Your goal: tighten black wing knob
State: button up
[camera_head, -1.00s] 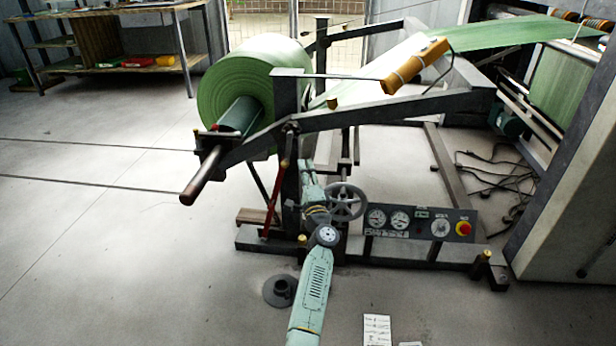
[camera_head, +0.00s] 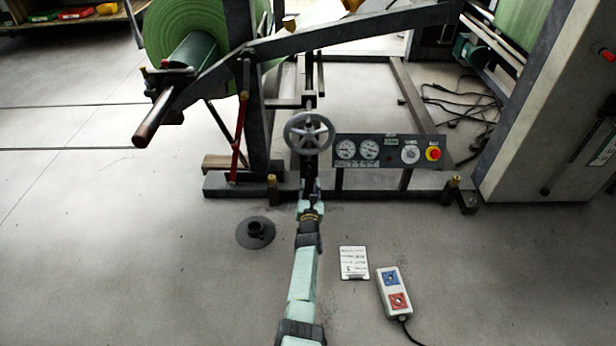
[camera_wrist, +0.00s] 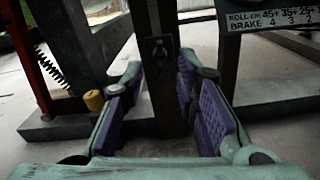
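A small black knob-like part (camera_wrist: 159,50) sits on the face of a dark upright post in the wrist view, and it looks like the black wing knob. Its wings are hard to make out in the dark. My gripper (camera_wrist: 160,82) is open, with its purple-padded fingers to the left and right of the post and nothing clamped between them. The knob shows above and beyond the middle of the gap. In the head view my gripper (camera_head: 309,188) is low at the post under the grey handwheel (camera_head: 309,132); the knob cannot be made out there.
A gauge panel (camera_head: 388,150) with a red button stands right of the post. A red rod (camera_head: 240,130) and the green roll (camera_head: 190,30) are at left. On the floor lie a black flanged disc (camera_head: 255,232), a card (camera_head: 354,262) and a button pendant (camera_head: 394,291).

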aim_at(309, 171)
jog(key=w+b, duration=0.1)
jog(key=w, duration=0.1)
jog(key=w+b, duration=0.3)
jog(key=w, duration=0.1)
jog(key=shift+f+b, duration=0.3)
jog(key=shift+b, duration=0.1)
jog(key=shift+w+r+b, duration=0.3)
jog(key=shift+w+b, duration=0.5)
jog(key=shift+w, duration=0.1)
grip_shut()
